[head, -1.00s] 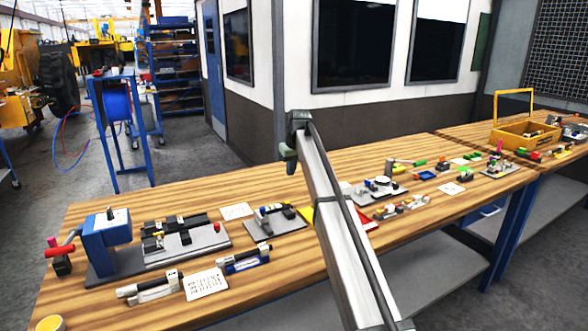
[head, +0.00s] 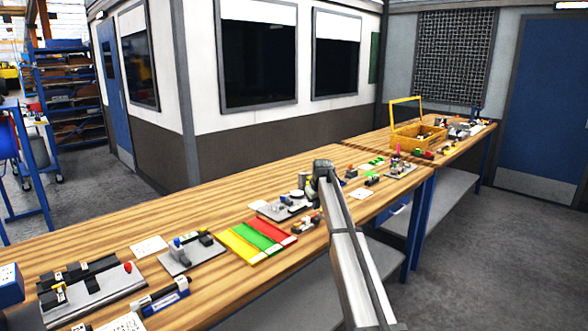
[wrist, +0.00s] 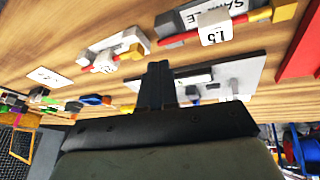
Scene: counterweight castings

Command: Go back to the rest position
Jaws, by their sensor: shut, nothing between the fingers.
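My gripper (wrist: 158,85) shows in the wrist view as dark fingers pressed together, with nothing between them. It is over the wooden bench, near a grey plate with small parts (wrist: 228,80); I cannot tell the exact height. In the head view my arm (head: 345,235) reaches up from the bottom edge over the bench, and its far end (head: 322,170) hides part of the bench top. The fingers themselves cannot be made out in the head view.
The long wooden bench (head: 115,262) holds several fixtures, a yellow, green and red mat (head: 257,238) and, farther back, a yellow open-lidded box (head: 412,143). Blue legs (head: 418,232) stand under it. Grey floor (head: 500,255) is clear at the right.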

